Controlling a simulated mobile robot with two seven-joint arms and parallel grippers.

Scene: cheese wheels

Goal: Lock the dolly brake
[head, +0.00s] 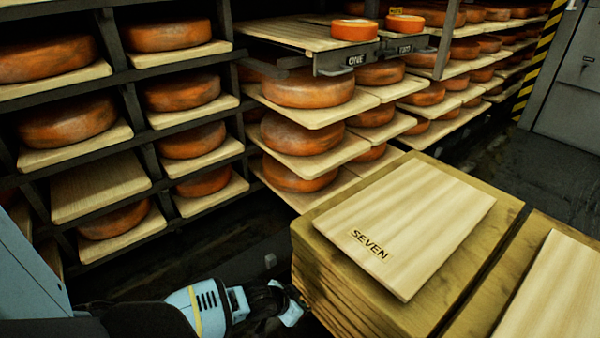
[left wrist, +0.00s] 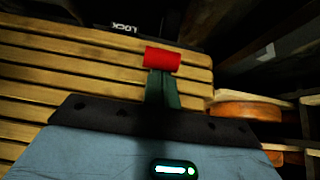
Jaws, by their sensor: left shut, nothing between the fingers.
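In the left wrist view, a red cylindrical grip (left wrist: 162,59) shows at the end of a short dark green bar (left wrist: 162,92), in front of the stacked boards. A white LOCK label (left wrist: 125,27), upside down in this view, is on a dark edge above the grip. In the head view, my left gripper (head: 292,312) is low beside the near left corner of the board stack (head: 335,290). It is shut and empty. Whether it touches the red grip cannot be told. The dolly's base and brake are hidden in the head view. My right gripper is not in view.
A board marked SEVEN (head: 420,225) lies on the stack, with a second stack (head: 510,270) to its right. Racks of orange cheese wheels (head: 70,123) on boards stand behind. A strip of dark floor (head: 235,262) lies between racks and stacks.

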